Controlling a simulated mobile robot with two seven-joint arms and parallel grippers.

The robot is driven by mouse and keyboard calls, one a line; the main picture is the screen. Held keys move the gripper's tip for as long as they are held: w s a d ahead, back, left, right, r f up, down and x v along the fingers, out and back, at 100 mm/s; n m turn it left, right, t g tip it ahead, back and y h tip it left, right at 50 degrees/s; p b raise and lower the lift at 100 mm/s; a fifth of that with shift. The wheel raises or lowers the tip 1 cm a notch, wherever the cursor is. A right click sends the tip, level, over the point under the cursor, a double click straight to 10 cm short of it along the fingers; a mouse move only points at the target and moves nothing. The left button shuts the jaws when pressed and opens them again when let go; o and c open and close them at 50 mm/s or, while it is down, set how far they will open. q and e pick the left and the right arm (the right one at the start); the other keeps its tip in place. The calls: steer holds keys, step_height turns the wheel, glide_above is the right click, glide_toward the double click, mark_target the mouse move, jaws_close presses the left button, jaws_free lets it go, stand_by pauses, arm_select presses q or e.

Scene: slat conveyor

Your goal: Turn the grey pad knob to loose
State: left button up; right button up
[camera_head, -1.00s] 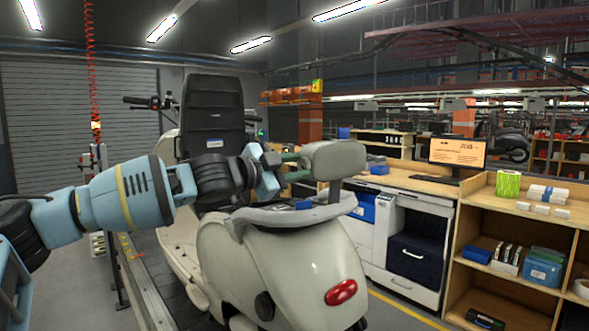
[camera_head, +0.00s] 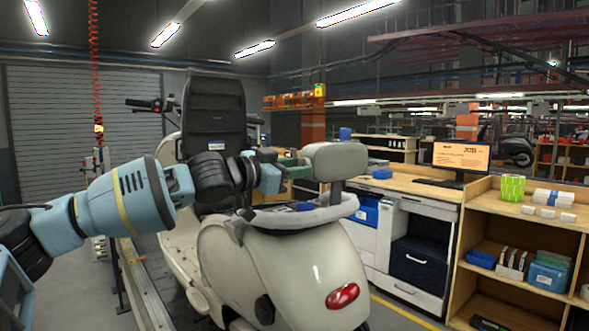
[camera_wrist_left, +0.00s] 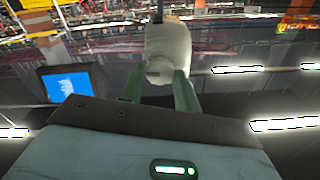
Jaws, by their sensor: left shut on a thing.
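The grey pad (camera_head: 340,158) stands upright on a short post at the rear of the cream scooter (camera_head: 275,255). My left gripper (camera_head: 303,172) reaches in from the left, its green fingers against the pad's near-left side. In the left wrist view the pad (camera_wrist_left: 168,42) lies straight ahead. A small round grey knob (camera_wrist_left: 159,72) on its face sits between the two green fingertips (camera_wrist_left: 158,82), which are shut on it. In the head view the knob is hidden by the fingers and the pad. My right gripper is not in view.
The black seat back (camera_head: 213,110) stands behind my left wrist. The grey rear rail (camera_head: 300,215) curves just below the gripper. A wooden bench with a monitor (camera_head: 461,160) and a shelf (camera_head: 525,225) stand to the right. Clear air lies above the pad.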

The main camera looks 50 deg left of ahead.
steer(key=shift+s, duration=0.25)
arm_select(q)
steer(key=o, duration=1)
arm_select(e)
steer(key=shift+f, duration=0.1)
arm_select(q)
steer(key=shift+s+a+r+p, duration=0.15)
steer(key=shift+s+r+p, duration=0.05)
steer(key=shift+s+p, duration=0.2)
steer(key=s+p, duration=0.2)
steer(key=s, duration=0.1)
steer(key=s+p, duration=0.3)
steer(key=s, duration=0.1)
steer(key=shift+a+f, duration=0.15)
steer(key=shift+f, duration=0.05)
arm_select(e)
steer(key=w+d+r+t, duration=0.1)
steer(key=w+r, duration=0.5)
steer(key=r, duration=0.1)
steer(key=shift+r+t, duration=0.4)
